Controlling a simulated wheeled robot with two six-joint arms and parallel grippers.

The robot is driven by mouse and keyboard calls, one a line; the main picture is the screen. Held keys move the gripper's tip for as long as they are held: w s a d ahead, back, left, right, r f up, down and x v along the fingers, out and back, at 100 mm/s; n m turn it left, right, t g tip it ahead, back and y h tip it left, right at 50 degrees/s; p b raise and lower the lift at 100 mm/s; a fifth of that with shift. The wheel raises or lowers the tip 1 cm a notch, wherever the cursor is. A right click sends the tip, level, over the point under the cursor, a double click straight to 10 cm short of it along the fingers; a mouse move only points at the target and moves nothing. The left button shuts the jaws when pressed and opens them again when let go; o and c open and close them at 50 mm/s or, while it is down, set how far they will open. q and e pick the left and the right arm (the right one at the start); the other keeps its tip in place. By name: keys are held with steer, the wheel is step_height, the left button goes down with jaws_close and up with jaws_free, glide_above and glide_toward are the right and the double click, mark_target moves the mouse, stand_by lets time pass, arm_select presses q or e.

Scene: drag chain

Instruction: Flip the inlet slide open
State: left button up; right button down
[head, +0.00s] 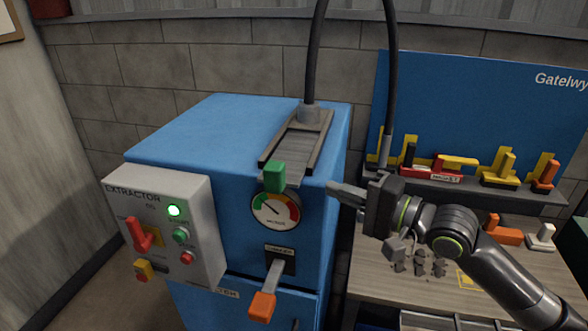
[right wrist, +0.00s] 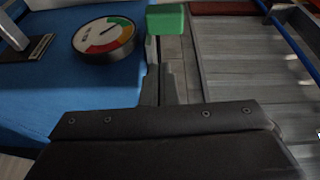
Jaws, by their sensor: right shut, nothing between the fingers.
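The inlet slide (head: 300,143) is a grey slatted plate between dark rails on top of the blue extractor cabinet (head: 195,125). A green block (head: 275,176) sits at its front end, above the dial gauge (head: 275,210). In the right wrist view the green block (right wrist: 166,20) is at the top centre, just past my fingertips, and the gauge (right wrist: 103,38) is at left. My right gripper (head: 332,188) is shut and empty, to the right of the green block and apart from it. My left gripper is not in view.
A black hose (head: 312,55) rises from the slide's back end. A grey control box (head: 165,230) with a red lever is on the left. An orange-tipped lever (head: 263,305) sticks out below the gauge. A wooden bench (head: 390,283) and a blue tool board (head: 440,95) stand at right.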

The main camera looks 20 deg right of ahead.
mark_target(294, 180)
steer(key=shift+r, duration=0.6)
steer(key=shift+w+a, duration=0.1)
steer(key=shift+w, duration=0.05)
steer(key=shift+p+x, duration=1)
steer(key=shift+x, duration=3.9)
